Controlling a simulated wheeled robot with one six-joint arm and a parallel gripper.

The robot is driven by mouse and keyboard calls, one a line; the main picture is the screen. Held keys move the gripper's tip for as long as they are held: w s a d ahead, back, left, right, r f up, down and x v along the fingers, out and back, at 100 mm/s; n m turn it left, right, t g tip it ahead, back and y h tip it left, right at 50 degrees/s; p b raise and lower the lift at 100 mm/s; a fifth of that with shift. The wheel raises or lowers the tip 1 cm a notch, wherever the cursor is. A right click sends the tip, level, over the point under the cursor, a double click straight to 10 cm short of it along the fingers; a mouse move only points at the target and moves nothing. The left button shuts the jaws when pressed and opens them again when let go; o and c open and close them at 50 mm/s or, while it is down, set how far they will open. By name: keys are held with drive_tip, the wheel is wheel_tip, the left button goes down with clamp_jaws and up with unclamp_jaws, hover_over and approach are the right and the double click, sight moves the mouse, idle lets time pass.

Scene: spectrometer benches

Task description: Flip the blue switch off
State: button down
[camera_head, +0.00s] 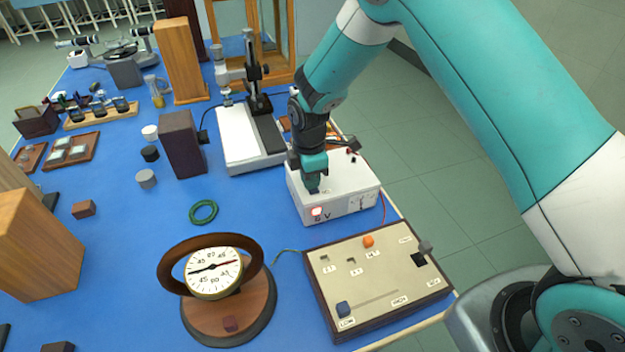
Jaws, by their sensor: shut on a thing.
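A white power box (345,199) marked "6 V" stands near the right edge of the blue table. A red lamp (316,211) glows on it. My gripper (312,187) points down at the box's top, just behind the lamp. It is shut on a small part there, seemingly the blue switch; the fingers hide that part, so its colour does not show. A separate blue knob (343,309) sits at the front left of a beige panel (375,270), apart from my gripper.
The beige panel also carries an orange knob (368,241) and a grey knob (425,247). A round dial meter (214,272) stands to its left. A microscope-like stand (253,135) is behind the box. A green ring (203,212) lies on open blue tabletop.

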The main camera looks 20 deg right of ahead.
drive_tip(key=shift+d+f, duration=0.1)
drive_tip(key=shift+f, duration=0.1)
wheel_tip(320, 180, up, 5)
drive_tip(key=p, duration=0.3)
drive_tip(key=shift+w+p, duration=0.1)
drive_tip(key=shift+p, duration=0.25)
wheel_tip(320, 180, up, 9)
drive_tip(key=b, duration=0.3)
drive_tip(key=shift+w+r, duration=0.2)
drive_tip(key=shift+f, duration=0.1)
